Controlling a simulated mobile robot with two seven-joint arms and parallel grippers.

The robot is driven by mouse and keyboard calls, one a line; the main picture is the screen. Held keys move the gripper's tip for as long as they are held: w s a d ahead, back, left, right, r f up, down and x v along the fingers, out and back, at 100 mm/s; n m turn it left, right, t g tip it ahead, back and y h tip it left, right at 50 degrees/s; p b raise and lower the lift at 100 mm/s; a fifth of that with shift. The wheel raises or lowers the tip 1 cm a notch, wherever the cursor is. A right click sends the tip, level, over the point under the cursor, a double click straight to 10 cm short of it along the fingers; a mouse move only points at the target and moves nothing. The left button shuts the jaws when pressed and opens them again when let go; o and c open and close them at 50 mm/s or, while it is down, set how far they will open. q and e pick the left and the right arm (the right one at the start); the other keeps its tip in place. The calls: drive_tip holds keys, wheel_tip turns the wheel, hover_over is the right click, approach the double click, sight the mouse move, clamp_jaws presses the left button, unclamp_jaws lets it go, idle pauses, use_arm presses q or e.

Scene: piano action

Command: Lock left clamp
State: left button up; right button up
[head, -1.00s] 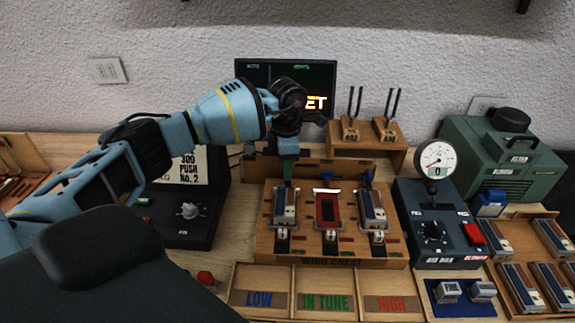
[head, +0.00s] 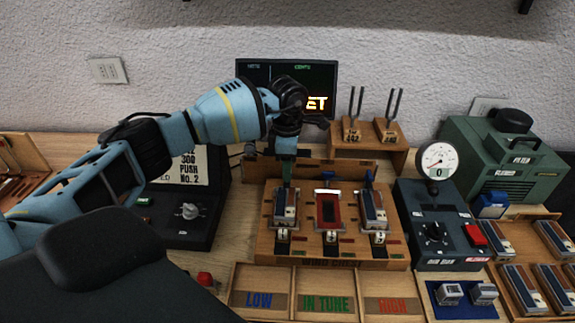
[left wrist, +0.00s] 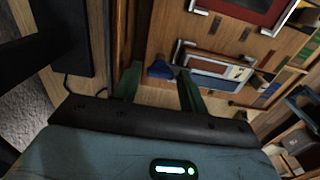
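The wooden block (head: 262,243) holds three stations in a row. A silver-and-dark reed cassette (head: 284,206) sits in the left station, and it also shows in the left wrist view (left wrist: 215,68). The left clamp's blue handle (left wrist: 161,69) shows in the left wrist view beside the cassette's end; in the head view my gripper hides it. My left gripper (head: 288,172) points down behind the left station. In the left wrist view its green fingers (left wrist: 160,82) are apart, one on each side of the blue handle. Contact with the handle cannot be told. My right gripper is out of view.
The middle station's red frame (head: 328,208) and the right cassette (head: 373,208) stand close by, with blue handles (head: 368,176) behind. A screen (head: 318,80) and tuning forks (head: 370,128) stand at the back. A gauge box (head: 440,235) is to the right, labelled trays (head: 280,272) in front.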

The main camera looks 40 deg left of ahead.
use_arm(q)
drive_tip(key=shift+o, duration=0.8)
drive_tip(key=shift+r, duration=3.9)
drive_tip(key=shift+f, duration=0.1)
